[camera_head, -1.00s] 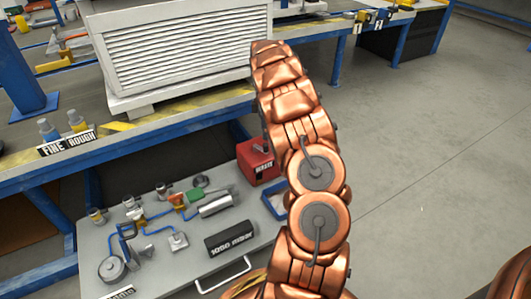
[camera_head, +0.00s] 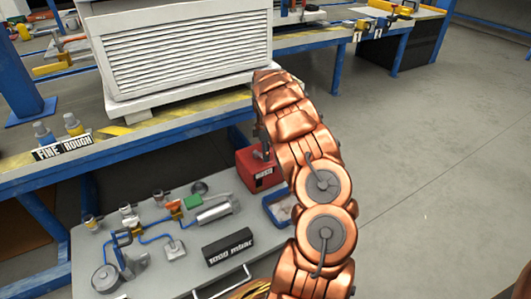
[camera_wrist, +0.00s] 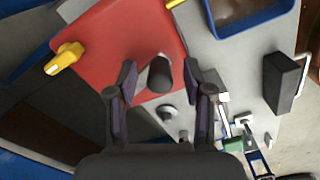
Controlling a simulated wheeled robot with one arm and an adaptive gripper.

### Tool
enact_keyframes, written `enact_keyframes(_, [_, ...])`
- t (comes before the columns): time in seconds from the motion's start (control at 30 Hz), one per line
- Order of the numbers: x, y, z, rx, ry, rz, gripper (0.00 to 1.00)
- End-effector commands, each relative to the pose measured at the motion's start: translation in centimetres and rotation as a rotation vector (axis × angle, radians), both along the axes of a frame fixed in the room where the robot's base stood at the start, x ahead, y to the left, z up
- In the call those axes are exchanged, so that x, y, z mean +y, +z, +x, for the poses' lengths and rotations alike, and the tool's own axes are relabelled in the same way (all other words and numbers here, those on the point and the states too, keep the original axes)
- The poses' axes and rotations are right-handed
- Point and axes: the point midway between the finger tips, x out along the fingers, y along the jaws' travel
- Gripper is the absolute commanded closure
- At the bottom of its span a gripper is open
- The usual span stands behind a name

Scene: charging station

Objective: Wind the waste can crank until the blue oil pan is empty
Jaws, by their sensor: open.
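The red waste can (camera_head: 254,177) stands at the back right of the grey board, beside my arm. It fills the upper left of the wrist view (camera_wrist: 115,40), with a yellow fitting (camera_wrist: 66,57) at its edge. A dark crank handle (camera_wrist: 159,75) points up between the fingers of my gripper (camera_wrist: 159,82). The gripper is open, with a finger on each side and a visible gap to the handle.
A workbench (camera_head: 160,131) with a white louvred unit (camera_head: 185,45) stands behind. The floor (camera_head: 440,180) at right is clear.

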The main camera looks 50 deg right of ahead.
Motion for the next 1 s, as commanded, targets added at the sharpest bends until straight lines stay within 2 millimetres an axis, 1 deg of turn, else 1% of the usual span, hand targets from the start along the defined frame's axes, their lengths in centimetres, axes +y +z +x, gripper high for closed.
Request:
enact_keyframes(0.07, [0.01,0.03,0.01,0.000,0.000,0.000,0.50])
enact_keyframes(0.53, [0.04,0.03,0.01,0.001,0.001,0.001,0.99])
enact_keyframes(1.0, [0.46,0.34,0.00,0.004,-0.031,0.004,1.00])
